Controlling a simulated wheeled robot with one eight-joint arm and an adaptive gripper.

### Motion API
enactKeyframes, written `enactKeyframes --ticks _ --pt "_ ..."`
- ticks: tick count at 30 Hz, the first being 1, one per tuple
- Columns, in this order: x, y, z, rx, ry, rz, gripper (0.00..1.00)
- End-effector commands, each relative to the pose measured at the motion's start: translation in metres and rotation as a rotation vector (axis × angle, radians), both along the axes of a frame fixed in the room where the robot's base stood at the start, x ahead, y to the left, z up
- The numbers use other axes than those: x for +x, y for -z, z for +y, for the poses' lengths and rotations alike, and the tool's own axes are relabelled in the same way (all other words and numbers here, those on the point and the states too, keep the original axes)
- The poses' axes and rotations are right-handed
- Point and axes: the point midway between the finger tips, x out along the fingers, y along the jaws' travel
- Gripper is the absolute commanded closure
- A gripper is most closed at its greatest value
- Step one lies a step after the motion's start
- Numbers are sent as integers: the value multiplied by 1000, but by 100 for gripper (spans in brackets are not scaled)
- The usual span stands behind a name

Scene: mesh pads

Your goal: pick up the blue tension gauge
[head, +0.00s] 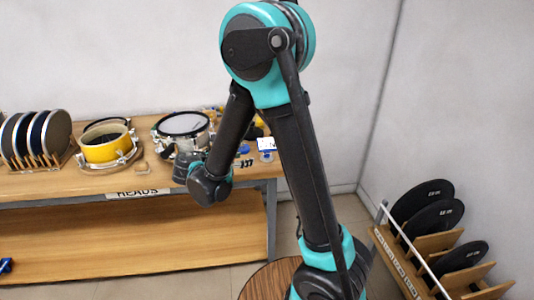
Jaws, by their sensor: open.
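Two small blue things are on the wooden bench right of the white drum, one (244,149) just right of my forearm and a rounder one (267,156) below a white card. They are too small to tell which is the blue tension gauge. My arm bends down from its high elbow to a dark wrist over the bench's front edge. My gripper (186,166) is just up and left of that wrist, in front of the white drum. It is open, though its fingers are hard to make out. It is left of both blue things and apart from them.
A white drum (182,124), a yellow drum (105,147) and a rack of discs (38,135) stand on the bench (160,177). Small dark pieces (246,163) lie near the blue things. A rack of black pads (437,217) stands at right. A blue object (5,266) is at lower left.

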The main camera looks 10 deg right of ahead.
Motion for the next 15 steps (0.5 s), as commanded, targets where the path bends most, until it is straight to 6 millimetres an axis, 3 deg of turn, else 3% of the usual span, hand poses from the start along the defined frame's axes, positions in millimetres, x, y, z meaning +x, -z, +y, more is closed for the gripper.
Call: enactKeyframes --ticks 15 --pt "63 37 -65 3 4 -1 53"
